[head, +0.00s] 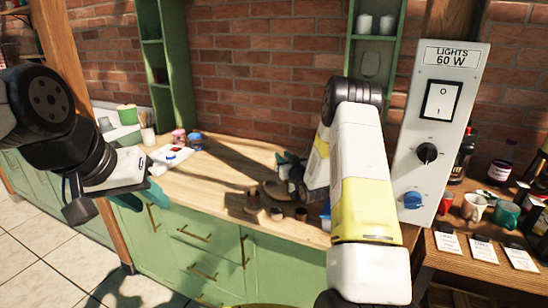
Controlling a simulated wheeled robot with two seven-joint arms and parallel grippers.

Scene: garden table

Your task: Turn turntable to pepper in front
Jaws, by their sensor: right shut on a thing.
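My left gripper (140,197) is at the left, over the floor in front of the green cabinet. Its two teal fingers look apart, with nothing seen between them. My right gripper (283,168) is low over the wooden worktop (220,170), partly hidden behind my own forearm. It is at a brown rounded thing (272,190) and shut on it; its exact hold is hard to see. Small brown pots (277,213) stand just in front of it. I cannot make out a turntable disc or a pepper label for certain.
Pink and blue tubs (196,141) and a white packet (172,155) are on the worktop's left. A white light-switch panel (437,130) stands at the right. Mugs (473,206), jars and label cards (483,249) lie on the right table. The worktop's middle left is clear.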

